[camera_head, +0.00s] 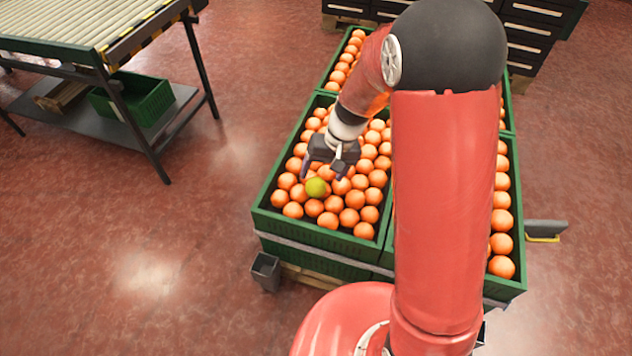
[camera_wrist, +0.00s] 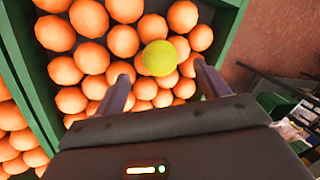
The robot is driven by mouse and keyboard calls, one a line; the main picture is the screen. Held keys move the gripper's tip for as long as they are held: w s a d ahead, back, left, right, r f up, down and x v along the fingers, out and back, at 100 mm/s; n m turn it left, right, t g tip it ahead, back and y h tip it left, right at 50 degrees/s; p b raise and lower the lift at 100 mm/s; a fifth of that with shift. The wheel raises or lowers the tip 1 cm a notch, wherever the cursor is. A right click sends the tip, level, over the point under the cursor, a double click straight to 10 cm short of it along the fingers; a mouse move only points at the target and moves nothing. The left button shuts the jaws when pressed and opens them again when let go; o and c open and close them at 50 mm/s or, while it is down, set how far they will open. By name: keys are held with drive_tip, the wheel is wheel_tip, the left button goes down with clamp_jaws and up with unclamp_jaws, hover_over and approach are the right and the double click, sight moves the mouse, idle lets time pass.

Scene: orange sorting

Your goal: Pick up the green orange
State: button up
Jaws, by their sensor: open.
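The green orange (camera_head: 316,187) is yellow-green and lies on top of the orange ones in the front left crate (camera_head: 262,222). In the wrist view the green orange (camera_wrist: 159,58) shows just beyond the fingertips, between their lines and right of the middle. My gripper (camera_head: 322,177) is over the crate, close to the green orange, with its fingers partly hidden by the hand. In the wrist view my gripper (camera_wrist: 162,72) has its two fingers wide apart with nothing held between them. I cannot tell the exact height of the fingertips above the fruit.
Ordinary oranges (camera_head: 328,220) surround the green one closely. The green crate wall (camera_wrist: 228,32) rises to the right in the wrist view. More crates of oranges stand behind and to the right. A roller conveyor (camera_head: 85,25) stands at the left, with open floor between.

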sight(319, 181)
drive_tip(key=x, duration=0.5)
drive_tip(key=shift+r, duration=0.1)
drive_tip(key=c, duration=1.1)
drive_tip(key=shift+r, duration=0.1)
